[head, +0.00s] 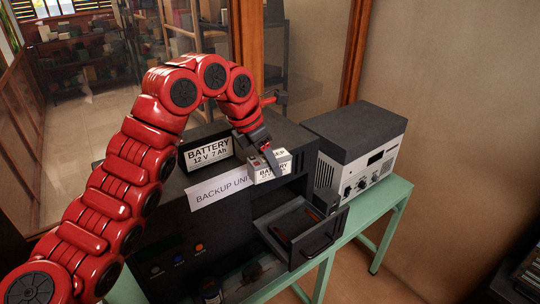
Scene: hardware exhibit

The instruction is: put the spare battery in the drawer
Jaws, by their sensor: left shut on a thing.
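A small white and grey battery (270,170) is held by my left gripper (268,151), which is shut on it. It hangs above the open drawer, in front of the dark backup unit (179,218); part of its label is hidden by the fingers. A second battery (206,151), labelled 12 V 7 Ah, stands on top of the unit, left of my gripper. The drawer (313,244) is pulled out at the unit's lower right and sits lower than the held battery. Something thin and reddish-brown shows inside it. My right gripper is not in view.
A grey and white instrument box (358,152) with knobs stands to the right on the green table (384,213). A paper sign reading BACKUP UNIT (219,192) is on the unit's front. A can (210,291) is low at the front.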

